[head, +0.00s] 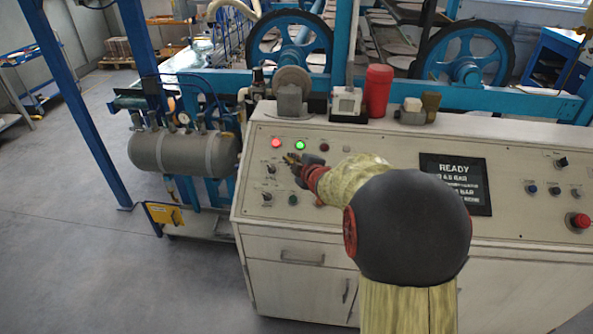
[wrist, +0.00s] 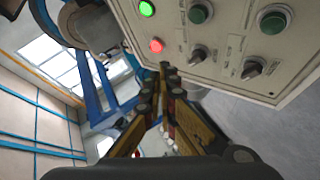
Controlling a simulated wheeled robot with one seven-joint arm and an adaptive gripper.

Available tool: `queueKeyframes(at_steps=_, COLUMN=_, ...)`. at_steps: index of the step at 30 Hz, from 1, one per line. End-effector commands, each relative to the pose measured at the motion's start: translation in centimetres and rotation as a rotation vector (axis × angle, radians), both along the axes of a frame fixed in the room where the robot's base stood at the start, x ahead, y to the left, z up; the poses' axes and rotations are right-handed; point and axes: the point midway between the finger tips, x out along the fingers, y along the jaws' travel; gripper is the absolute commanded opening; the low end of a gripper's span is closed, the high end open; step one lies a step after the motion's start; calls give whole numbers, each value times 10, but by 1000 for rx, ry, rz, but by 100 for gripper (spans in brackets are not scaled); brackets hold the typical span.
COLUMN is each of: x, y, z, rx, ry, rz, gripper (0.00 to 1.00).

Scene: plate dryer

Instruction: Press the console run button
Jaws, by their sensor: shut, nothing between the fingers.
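The console (head: 390,150) is a cream cabinet with a sloped panel of lamps, knobs and buttons. At its left end a red lamp (head: 276,143) and a green lamp (head: 300,145) are lit. In the wrist view the panel shows two dark green buttons, one (wrist: 200,13) nearer the lamps and another (wrist: 275,20) farther right. Labels are too small to read, so I cannot tell which is the run button. My gripper (head: 291,159) is shut and empty over the panel's left part, just below the lamps. It also shows in the wrist view (wrist: 168,72), apparently off the panel surface.
A display (head: 455,184) reads READY. A red emergency-type button (head: 578,220) sits at the panel's right. Black knobs (wrist: 199,55) stand out near the green buttons. A red cylinder (head: 377,90) and a white box (head: 346,102) stand on the back ledge. A grey tank (head: 180,150) is at left.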

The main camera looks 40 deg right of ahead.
Motion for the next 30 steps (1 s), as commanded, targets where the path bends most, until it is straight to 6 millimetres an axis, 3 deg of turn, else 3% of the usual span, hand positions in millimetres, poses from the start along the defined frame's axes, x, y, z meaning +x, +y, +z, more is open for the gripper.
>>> queueKeyframes(at_steps=8, x=1, y=-1, z=-5, rx=2, ry=1, rz=-1, gripper=0)
queueKeyframes(at_steps=24, x=22, y=-26, z=-62, rx=3, ry=0, rz=-2, gripper=0)
queueKeyframes(at_steps=30, x=27, y=-32, z=-74, rx=3, ry=0, rz=-2, gripper=0)
